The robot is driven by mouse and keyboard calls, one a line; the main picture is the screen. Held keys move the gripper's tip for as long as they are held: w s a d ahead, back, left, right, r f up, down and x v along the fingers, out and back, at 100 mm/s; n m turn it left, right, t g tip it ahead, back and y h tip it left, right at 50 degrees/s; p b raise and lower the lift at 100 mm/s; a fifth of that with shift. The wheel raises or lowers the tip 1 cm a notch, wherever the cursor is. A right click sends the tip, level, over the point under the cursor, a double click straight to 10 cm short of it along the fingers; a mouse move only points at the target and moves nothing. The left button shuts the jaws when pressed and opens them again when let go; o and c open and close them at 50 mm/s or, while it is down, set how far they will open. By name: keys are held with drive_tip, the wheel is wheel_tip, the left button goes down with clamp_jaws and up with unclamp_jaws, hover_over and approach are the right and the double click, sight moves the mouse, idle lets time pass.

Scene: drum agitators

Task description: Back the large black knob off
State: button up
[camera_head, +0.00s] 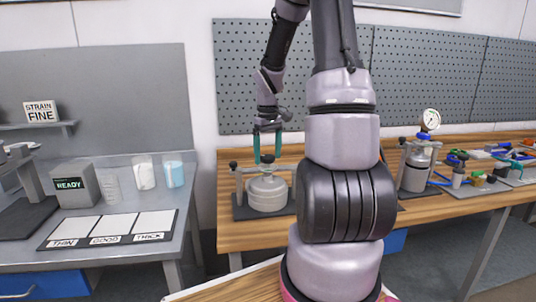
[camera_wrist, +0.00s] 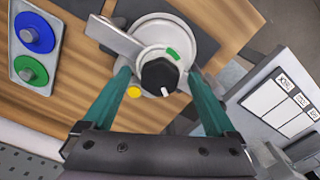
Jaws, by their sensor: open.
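The large black knob (camera_wrist: 159,76) is faceted, with a white mark on its edge. It sits on top of the pale grey round drum (camera_head: 267,194), above the middle of its lid; the lid (camera_wrist: 190,45) shows a green mark. In the head view the knob (camera_head: 267,158) is small, just below my fingertips. My gripper (camera_head: 267,154) points down over it with its teal fingers open. In the wrist view the fingers of my gripper (camera_wrist: 158,72) stand apart on either side of the knob, with gaps. I cannot tell whether the tips are level with it.
A grey crossbar (camera_wrist: 115,39) and a yellow button (camera_wrist: 133,91) are near the knob. A plate with a blue disc (camera_wrist: 35,33) and a green disc (camera_wrist: 30,70) lies left. A second drum with a gauge (camera_head: 429,121) stands right. A READY box (camera_head: 70,184) stands on the left bench.

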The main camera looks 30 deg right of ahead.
sight(267, 157)
wheel_tip(267, 157, up, 11)
drive_tip(key=shift+f, duration=0.15)
idle(0.6)
drive_tip(key=s+a+r+m+t+y, duration=0.1)
drive_tip(key=s+a+r+m+t, duration=0.2)
drive_tip(key=s+a+r, duration=0.3)
drive_tip(key=s+a+r+m+t+y, duration=0.1)
drive_tip(key=s+a+r+m+t, duration=0.2)
drive_tip(key=s, duration=0.9)
drive_tip(key=a+r+t, duration=0.1)
drive_tip(key=a+r, duration=0.2)
drive_tip(key=a, duration=0.1)
drive_tip(key=shift+s+m, duration=0.25)
drive_tip(key=shift+m, duration=0.05)
drive_tip(key=shift+a+r, duration=0.1)
